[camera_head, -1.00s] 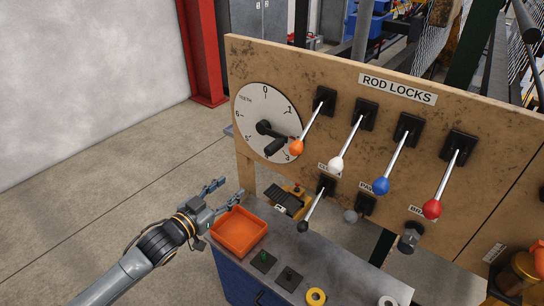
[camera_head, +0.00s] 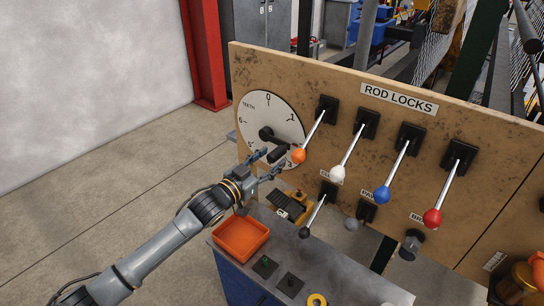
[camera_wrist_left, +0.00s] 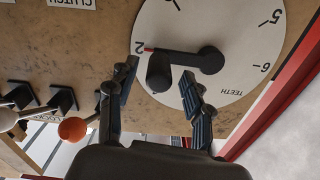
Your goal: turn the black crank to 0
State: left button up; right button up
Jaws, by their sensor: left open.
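The black crank (camera_head: 266,133) sits at the centre of a white numbered dial (camera_head: 252,112) marked TEETH, on the left of the wooden panel. In the left wrist view, the crank arm (camera_wrist_left: 183,58) ends at a red pointer mark by the 2. Its black handle (camera_wrist_left: 159,74) sticks out from that end. My left gripper (camera_head: 273,161) is open at the dial's lower right. In the left wrist view, its fingertips (camera_wrist_left: 158,72) lie either side of the handle, with gaps; contact is not visible. My right gripper is not in view.
An orange-knobbed lever (camera_head: 299,155) hangs just right of the handle. White, blue and red levers (camera_head: 432,217) continue rightwards under ROD LOCKS. A black-knobbed lever (camera_head: 305,232) hangs below. An orange tray (camera_head: 240,239) stands on the bench under my arm. Floor at left is clear.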

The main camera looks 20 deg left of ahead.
pick_arm(q)
jog(key=shift+w+d, duration=0.3)
jog(key=shift+w, duration=0.35)
grip_shut()
jog(key=shift+r, duration=0.1)
